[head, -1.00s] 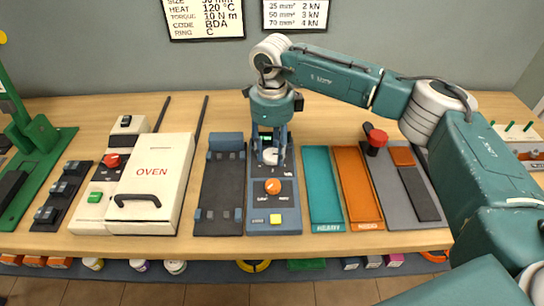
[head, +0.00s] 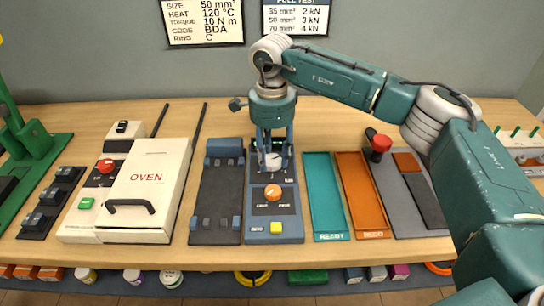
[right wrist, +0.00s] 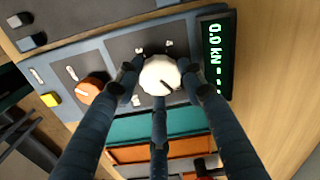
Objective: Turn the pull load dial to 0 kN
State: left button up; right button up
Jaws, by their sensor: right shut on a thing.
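The pull load dial is a white round knob (right wrist: 161,76) with a dark pointer line, on the dark panel of a blue-grey tester (head: 283,238). In the right wrist view the green display (right wrist: 215,60) beside it reads 0.0 kN. My right gripper (right wrist: 158,85) is shut on the white knob, its dark fingers around it; it also shows in the head view (head: 272,160), coming down from above. The pointer line slants toward the lower right in the wrist view; the scale marks are too small to read. My left gripper does not show.
On the same tester are an orange knob (head: 272,193) and a yellow button (head: 276,227). A dark fixture (head: 215,200) and a white oven (head: 148,180) stand to the left. Teal (head: 322,195) and orange trays (head: 362,195) lie to the right, then a red knob (head: 381,143).

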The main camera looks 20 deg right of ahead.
aim_at(272, 159)
jog(key=shift+w+r, duration=0.1)
dwell(0.3)
jog(key=o, duration=1.1)
jog(key=shift+o, duration=0.2)
notch_tip(272, 159, up, 12)
